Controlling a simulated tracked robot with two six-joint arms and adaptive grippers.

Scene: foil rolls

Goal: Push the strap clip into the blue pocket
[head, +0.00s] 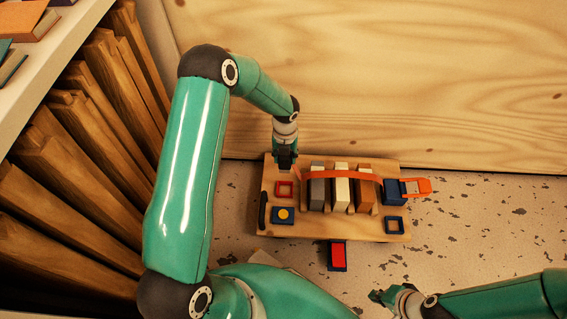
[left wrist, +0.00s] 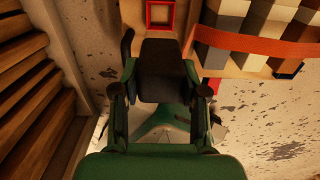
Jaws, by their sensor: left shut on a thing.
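An orange strap (head: 345,175) arches over upright blocks on a wooden board (head: 312,228). My left gripper (head: 285,160) is shut at the strap's left end, above the board's back left corner. The strap (left wrist: 262,42) also runs right from this gripper (left wrist: 160,75) in the left wrist view. The clip is hidden by the fingers. At the board's right are a blue block (head: 391,192) with an orange tab (head: 418,186) beside it and, nearer, a square blue frame (head: 395,225). My right gripper (head: 384,297) is off the board at front right; its fingers are too small to judge.
A red square frame (head: 284,189) and a blue piece with a yellow disc (head: 283,215) are on the board's left. A red and blue piece (head: 337,256) is at its front edge. A wooden panel (head: 400,80) stands behind. Speckled floor (head: 480,220) is clear at right.

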